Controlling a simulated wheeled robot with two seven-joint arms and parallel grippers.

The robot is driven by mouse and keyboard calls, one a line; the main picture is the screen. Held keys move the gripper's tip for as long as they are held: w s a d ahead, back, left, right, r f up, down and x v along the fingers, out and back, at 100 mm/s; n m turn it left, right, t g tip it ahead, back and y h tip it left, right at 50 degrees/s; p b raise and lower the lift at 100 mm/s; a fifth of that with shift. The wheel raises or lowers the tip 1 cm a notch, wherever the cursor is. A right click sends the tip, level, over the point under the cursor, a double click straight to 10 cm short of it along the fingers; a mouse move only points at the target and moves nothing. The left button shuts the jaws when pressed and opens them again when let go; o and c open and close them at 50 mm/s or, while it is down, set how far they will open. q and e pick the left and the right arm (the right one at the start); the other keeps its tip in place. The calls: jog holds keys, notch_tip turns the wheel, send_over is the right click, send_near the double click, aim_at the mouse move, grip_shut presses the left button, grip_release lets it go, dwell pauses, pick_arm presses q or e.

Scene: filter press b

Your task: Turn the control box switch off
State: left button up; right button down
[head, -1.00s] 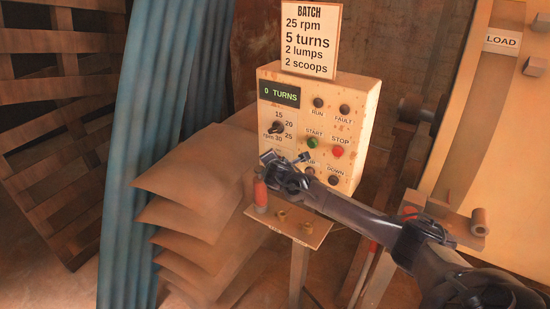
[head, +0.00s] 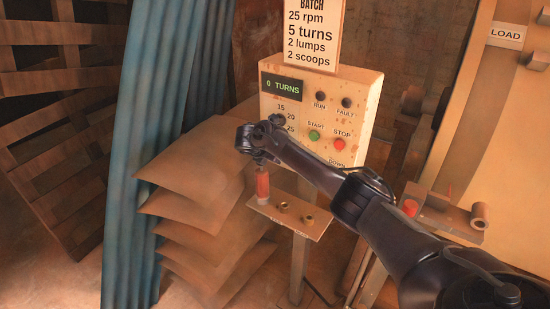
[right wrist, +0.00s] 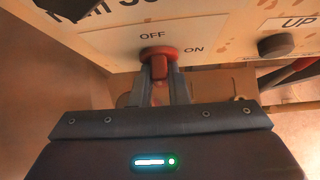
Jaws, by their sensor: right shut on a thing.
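The control box (head: 356,98) stands upright with its buttons and dial facing me. In the right wrist view a red rotary switch (right wrist: 158,66) sits on the box panel, with an OFF label (right wrist: 152,36) above it and an ON label (right wrist: 193,49) to its right. My right gripper (right wrist: 159,82) is shut on the switch's red handle, one finger on each side. The fingers partly cover the handle, and I cannot tell exactly where it points. In the head view my right gripper (head: 256,140) is at the box's lower left, and the switch is hidden behind it. My left gripper is not in view.
A small shelf (head: 290,222) below the box holds a red-handled tool (head: 262,185) and small brass parts. Stacked sacks (head: 192,200) and a blue curtain (head: 160,120) stand to the left. A big cream machine with a LOAD sign (head: 506,35) is at right.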

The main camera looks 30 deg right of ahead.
jog(key=shift+g, duration=0.4)
jog(key=c, duration=1.4)
grip_release()
jog(key=b+v, duration=0.1)
jog(key=v, duration=0.6)
jog(key=shift+a+b, duration=0.3)
jog(key=shift+a, duration=0.05)
